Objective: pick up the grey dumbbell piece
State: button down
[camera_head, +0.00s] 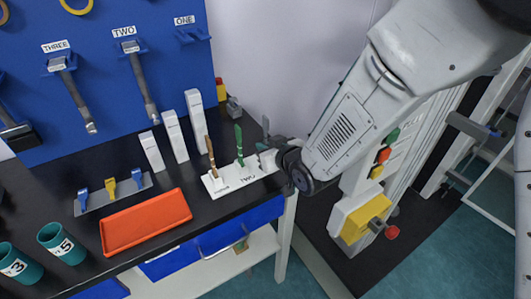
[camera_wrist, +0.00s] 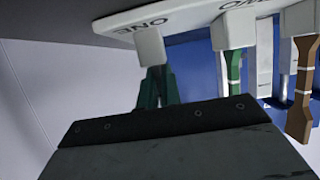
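The grey dumbbell piece (camera_head: 266,126) stands upright at the right end of the white stand (camera_head: 226,184); mostly its top shows in the head view. In the wrist view, a short grey part (camera_wrist: 155,76) shows at the white holder marked ONE. My gripper (camera_head: 268,153) is at this right-hand holder. In the wrist view its dark green fingertips (camera_wrist: 156,92) are around or right beside the grey part, close together. Whether they touch it is unclear, and my gripper's body hides the rest.
A green dumbbell piece (camera_head: 239,145) and a brown one (camera_head: 210,157) stand close left on the same stand. White upright blocks (camera_head: 174,137), an orange tray (camera_head: 146,222) and numbered cups (camera_head: 62,243) are further left. A machine with a yellow box (camera_head: 365,218) stands right.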

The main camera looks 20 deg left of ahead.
aim_at(265, 116)
notch_tip(265, 116, up, 10)
dwell(0.7)
dwell(0.9)
